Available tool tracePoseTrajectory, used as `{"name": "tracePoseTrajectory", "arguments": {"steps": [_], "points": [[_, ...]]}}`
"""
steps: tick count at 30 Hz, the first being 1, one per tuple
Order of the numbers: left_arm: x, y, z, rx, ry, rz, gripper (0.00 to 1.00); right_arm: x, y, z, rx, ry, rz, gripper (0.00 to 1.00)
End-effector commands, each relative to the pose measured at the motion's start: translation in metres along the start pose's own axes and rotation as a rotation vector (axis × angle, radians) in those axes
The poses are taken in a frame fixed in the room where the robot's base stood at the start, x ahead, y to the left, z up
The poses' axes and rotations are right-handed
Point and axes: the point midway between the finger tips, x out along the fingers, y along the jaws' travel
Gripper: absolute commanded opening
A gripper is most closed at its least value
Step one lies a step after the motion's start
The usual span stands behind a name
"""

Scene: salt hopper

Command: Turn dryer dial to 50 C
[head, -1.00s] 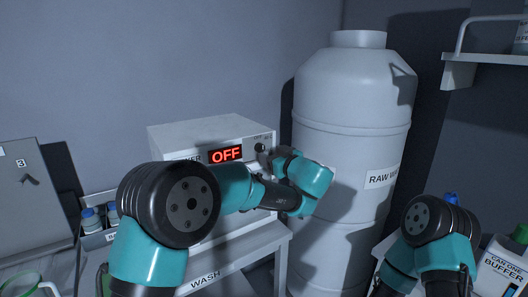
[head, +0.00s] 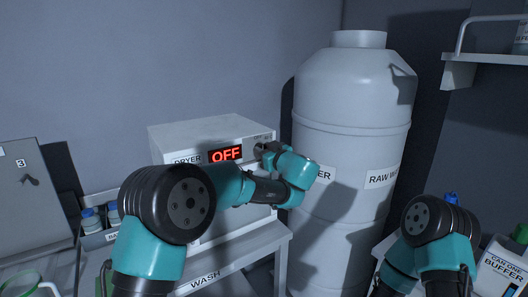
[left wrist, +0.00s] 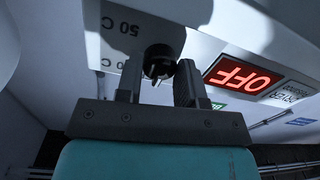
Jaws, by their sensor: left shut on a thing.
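The white dryer (head: 165,142) stands on the bench at the back, its red display (head: 225,154) reading OFF. The display also shows upside down in the left wrist view (left wrist: 243,76). The black dial (left wrist: 160,62) is on the dryer's front panel, with a "50 C" label (left wrist: 121,25) beside it. A small pale mark shows on the dial's lower edge in the left wrist view. My left gripper (left wrist: 159,80) is shut on the dial, one finger on each side. In the head view the left gripper (head: 262,150) mostly hides the dial. My right gripper is out of view.
A large pale drum (head: 350,90) stands close to the right of the dryer. A rack with blue-capped bottles (head: 92,217) is left of it. A WASH label (head: 205,281) is on the bench edge. A buffer box (head: 500,268) sits at far right.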

Motion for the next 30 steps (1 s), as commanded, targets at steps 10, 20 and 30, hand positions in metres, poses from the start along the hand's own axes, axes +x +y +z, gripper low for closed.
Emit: {"name": "tracePoseTrajectory", "arguments": {"steps": [10,20,30], "points": [[-0.0001,0.0,-0.0001,0.003,0.0,0.0,0.11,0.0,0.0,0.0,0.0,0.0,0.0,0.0],[-0.0001,-0.0002,0.0,0.082,0.002,0.0,0.11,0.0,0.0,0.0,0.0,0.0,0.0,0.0],[-0.0001,-0.0004,0.0002,0.32,0.01,0.002,0.11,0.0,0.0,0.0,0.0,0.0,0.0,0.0]]}}
